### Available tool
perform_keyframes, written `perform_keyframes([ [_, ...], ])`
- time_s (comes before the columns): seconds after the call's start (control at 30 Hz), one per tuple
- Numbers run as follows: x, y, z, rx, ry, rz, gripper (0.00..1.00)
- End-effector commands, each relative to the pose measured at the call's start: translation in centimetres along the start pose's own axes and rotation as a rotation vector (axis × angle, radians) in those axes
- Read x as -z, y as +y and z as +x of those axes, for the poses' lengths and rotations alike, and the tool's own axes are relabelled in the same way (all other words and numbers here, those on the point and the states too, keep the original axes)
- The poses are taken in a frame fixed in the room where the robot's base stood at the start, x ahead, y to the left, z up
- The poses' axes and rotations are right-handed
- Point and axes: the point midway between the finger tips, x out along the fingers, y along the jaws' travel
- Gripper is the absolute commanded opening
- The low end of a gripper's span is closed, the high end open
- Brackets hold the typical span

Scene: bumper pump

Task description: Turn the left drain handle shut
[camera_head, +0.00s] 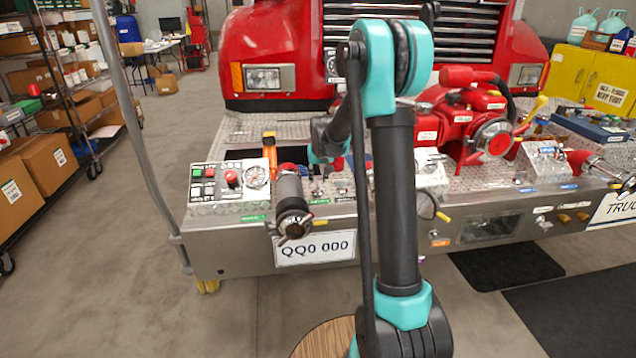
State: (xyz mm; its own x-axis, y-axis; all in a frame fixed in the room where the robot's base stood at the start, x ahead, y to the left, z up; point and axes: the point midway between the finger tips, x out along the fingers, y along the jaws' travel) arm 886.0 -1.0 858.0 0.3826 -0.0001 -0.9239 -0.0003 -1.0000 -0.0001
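A chrome and black capped outlet (293,218) sticks out at the left front of the truck's bumper. A small yellow handle (319,223) shows just right of it on the bumper front, and another yellow-tipped handle (443,216) is farther right, just past my arm. I cannot tell for sure which is the left drain handle, nor how far either is turned. My forearm reaches away and down over the bumper deck, and my gripper (322,158) is small and partly hidden there, above and behind the front edge. Its fingers are not clear.
A control panel (230,180) with buttons and a gauge stands at the bumper's left end. A red pump (465,125) fills the deck right of my arm. More yellow handles (573,218) are at the right. Shelves with boxes (40,170) line the left; the floor before the bumper's left end is clear.

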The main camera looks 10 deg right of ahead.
Motion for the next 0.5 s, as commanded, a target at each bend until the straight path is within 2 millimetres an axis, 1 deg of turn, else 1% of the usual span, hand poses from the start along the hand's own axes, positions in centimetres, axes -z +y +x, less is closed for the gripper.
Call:
perform_keyframes([
  [0.03, 0.0, 0.0, 0.8, 0.000, 0.000, 0.000, 0.31],
  [0.2, 0.0, 0.0, 2.6, 0.000, 0.000, 0.000, 0.31],
  [0.33, 0.0, 0.0, 3.3, 0.000, 0.000, 0.000, 0.31],
  [0.5, 0.0, 0.0, 3.4, 0.000, 0.000, 0.000, 0.31],
])
